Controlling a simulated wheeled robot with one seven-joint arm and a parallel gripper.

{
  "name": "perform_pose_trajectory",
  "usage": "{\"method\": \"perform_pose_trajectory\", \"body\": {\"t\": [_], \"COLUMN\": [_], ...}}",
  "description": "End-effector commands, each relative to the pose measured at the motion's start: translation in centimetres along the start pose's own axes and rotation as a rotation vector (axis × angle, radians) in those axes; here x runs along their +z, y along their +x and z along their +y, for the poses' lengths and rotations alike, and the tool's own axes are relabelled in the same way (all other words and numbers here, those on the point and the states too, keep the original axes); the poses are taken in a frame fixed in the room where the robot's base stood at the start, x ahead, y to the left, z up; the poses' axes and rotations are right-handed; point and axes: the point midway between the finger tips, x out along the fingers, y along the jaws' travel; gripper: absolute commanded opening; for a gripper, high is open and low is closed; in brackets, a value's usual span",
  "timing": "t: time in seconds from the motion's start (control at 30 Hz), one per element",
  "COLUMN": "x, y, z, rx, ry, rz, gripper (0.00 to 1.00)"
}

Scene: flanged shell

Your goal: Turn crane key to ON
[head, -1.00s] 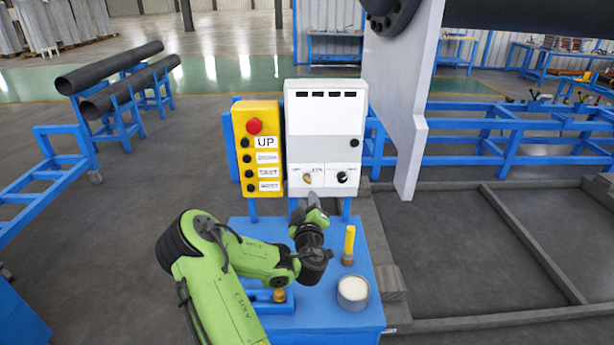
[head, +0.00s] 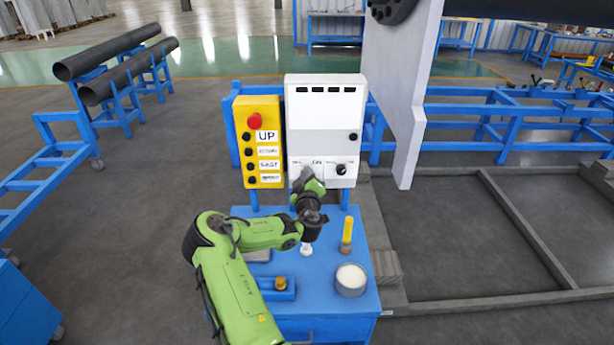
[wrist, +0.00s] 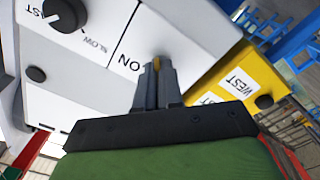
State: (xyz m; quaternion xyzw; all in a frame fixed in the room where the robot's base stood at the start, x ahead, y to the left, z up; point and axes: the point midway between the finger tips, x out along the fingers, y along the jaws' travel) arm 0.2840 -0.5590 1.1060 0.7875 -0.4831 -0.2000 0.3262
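The crane key is a small yellow key on the white control box (head: 325,115), on the lower panel by the ON label. In the wrist view a bit of the yellow key (wrist: 156,62) shows between my fingertips, with ON printed next to it. My gripper (wrist: 157,72) has its two grey fingers close together on either side of the key, pointing at the panel. In the head view my gripper (head: 306,177) covers the key and hides it. The key's exact angle is hard to tell.
A black FAST/SLOW knob (head: 341,170) sits right of the key. The yellow button box (head: 259,140) with a red button stands just left. On the blue stand (head: 235,225) below are a yellow-handled tool (head: 347,232) and a round pot (head: 351,280).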

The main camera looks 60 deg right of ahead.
Motion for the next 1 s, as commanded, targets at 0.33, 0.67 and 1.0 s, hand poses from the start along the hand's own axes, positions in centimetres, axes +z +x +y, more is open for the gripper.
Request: {"method": "perform_pose_trajectory", "body": {"t": [0.33, 0.67, 1.0], "x": [-0.02, -0.01, 0.08], "y": [-0.01, 0.01, 0.00], "z": [0.00, 0.07, 0.04], "rx": [0.000, 0.002, 0.002], "ry": [0.015, 0.174, 0.485], "rz": [0.001, 0.001, 0.003], "gripper": [0.00, 0.00, 0.00]}}
